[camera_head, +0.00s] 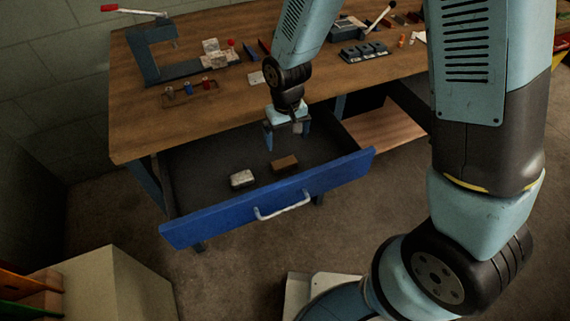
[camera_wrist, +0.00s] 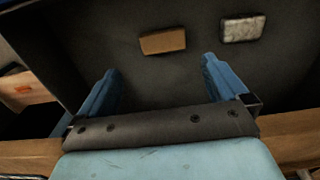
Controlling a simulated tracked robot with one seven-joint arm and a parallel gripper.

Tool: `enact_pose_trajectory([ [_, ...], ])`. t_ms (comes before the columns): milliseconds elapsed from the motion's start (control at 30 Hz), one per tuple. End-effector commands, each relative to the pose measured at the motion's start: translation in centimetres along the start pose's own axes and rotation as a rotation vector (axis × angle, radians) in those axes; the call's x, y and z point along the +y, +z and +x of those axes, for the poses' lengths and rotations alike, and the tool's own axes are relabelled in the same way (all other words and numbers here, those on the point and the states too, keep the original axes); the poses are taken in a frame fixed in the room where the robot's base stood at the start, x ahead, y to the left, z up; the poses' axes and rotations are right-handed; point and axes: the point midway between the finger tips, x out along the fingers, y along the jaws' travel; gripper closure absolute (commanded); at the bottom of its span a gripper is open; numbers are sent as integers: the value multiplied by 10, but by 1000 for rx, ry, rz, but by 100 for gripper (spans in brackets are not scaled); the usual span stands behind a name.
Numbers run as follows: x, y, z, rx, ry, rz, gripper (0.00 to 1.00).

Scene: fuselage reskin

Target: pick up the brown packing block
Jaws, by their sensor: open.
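The brown packing block (camera_head: 284,165) lies on the dark floor of the open blue drawer (camera_head: 345,170), toward its front. In the wrist view the brown block (camera_wrist: 163,42) lies beyond the fingertips, roughly between their lines. My gripper (camera_head: 287,142) is open and empty above the drawer, near the table edge and behind the block. Its two blue fingers (camera_wrist: 158,72) are spread and apart from the block. A pale speckled block (camera_head: 242,179) lies left of the brown one in the head view. It is at the upper right in the wrist view (camera_wrist: 242,29).
The wooden bench (camera_head: 140,125) overhangs the back of the drawer. On it stand a press-like tool (camera_head: 160,60), a small rack of spools (camera_head: 190,92) and a dark tray (camera_head: 364,52). The drawer's front panel and handle (camera_head: 282,207) bound it in front. Much of the drawer floor is clear.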

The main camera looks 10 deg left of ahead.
Motion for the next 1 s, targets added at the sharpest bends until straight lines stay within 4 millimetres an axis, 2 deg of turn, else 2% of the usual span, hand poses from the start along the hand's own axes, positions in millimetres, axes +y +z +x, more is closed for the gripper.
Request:
enact_pose_trajectory([
  [300, 0, 0, 46, -3, 0, -1, 0],
  [667, -1, -1, 66, -1, 0, -1, 0],
  [1000, -4, -6, 103, -2, 1, -1, 0],
])
